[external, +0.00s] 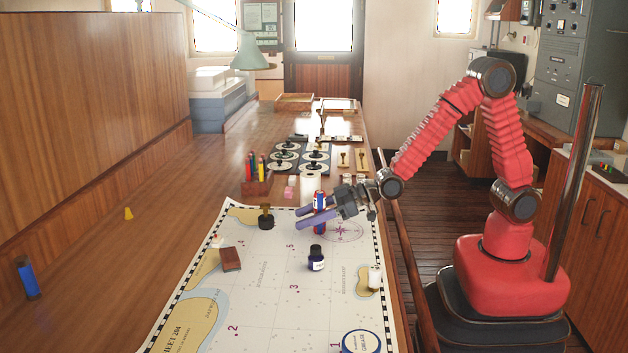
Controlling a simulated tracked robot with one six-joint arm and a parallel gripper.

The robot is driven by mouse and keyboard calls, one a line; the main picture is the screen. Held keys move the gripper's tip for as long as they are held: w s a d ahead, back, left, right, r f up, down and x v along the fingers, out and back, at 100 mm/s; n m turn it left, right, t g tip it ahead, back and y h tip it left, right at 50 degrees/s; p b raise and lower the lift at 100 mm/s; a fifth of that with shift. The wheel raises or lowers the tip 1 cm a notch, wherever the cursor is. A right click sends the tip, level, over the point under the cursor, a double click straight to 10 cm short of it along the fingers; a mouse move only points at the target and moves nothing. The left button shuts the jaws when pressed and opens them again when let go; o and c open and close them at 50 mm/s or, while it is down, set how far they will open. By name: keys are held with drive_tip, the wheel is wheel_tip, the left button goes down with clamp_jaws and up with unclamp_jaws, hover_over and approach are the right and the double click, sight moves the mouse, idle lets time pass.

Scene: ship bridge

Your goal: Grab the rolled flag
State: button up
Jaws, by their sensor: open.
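The rolled flag (319,199) looks like a small red and blue roll standing upright on the sea chart. My gripper (299,218) reaches in from the right, low over the chart, with its two purple-grey fingers apart and pointing left. The roll shows between and around the fingers. The near finger crosses in front of its middle, so that part is hidden. I cannot tell whether either finger touches it.
On the chart (262,300) are an ink bottle (316,258), a dark stamp (266,217), a brown block (231,259), a white cylinder (375,279) and a round tin (360,342). A pen holder (257,186) stands behind. The table's left side is mostly clear.

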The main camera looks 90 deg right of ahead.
drive_tip(key=shift+c, duration=0.5)
drive_tip(key=c, duration=1.1)
wheel_tip(320, 180, up, 10)
drive_tip(key=shift+r, duration=0.1)
idle(0.3)
